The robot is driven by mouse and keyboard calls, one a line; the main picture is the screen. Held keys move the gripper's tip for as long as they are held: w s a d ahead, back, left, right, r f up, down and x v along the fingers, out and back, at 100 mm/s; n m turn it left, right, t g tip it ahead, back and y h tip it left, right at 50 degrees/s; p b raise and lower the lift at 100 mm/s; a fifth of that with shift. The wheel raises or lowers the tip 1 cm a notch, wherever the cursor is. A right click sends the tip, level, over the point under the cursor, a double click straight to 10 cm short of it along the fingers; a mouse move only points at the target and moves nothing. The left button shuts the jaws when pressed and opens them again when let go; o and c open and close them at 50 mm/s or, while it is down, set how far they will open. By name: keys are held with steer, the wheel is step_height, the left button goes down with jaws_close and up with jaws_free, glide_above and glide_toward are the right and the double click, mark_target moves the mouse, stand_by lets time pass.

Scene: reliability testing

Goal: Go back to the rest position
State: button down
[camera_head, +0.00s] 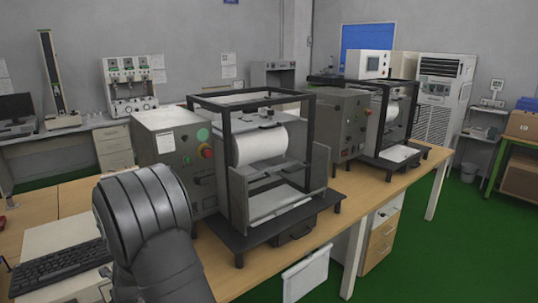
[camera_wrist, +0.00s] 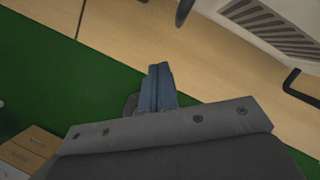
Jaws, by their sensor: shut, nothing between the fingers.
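My gripper (camera_wrist: 158,88) shows in the wrist view as a blue-grey pair of fingers, shut with nothing between them. It points over the edge of the wooden table (camera_wrist: 155,50), with green floor behind and to the left. In the head view my arm's dark grey link stands at the front left, and the gripper itself is not visible there.
A test machine with a black frame (camera_head: 222,170) and a white roller stands on the wooden table, with a grey control box (camera_head: 170,145) beside it. A second similar machine (camera_head: 395,115) stands further back. A keyboard (camera_head: 60,265) lies at left. Green floor (camera_head: 460,230) is clear at right.

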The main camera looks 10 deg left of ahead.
steer(key=w+a, duration=0.2)
steer(key=a, duration=0.1)
steer(key=s+d, duration=0.1)
steer(key=d, duration=0.8)
steer(key=w+d+n+g+h, duration=0.1)
steer(key=w+d+n+g, duration=0.2)
steer(key=w+d+n, duration=0.5)
steer(key=shift+w+d+n+g+h, duration=0.25)
steer(key=shift+d+n, duration=1.25)
steer(key=shift+d, duration=0.95)
steer(key=s+a+m+t+y, duration=0.1)
steer(key=s+a+m+t, duration=0.2)
steer(key=s+a+m, duration=0.5)
steer(key=shift+a+m, duration=0.6)
steer(key=shift+a, duration=0.8)
steer(key=shift+d+y, duration=0.1)
steer(key=shift+y, duration=0.15)
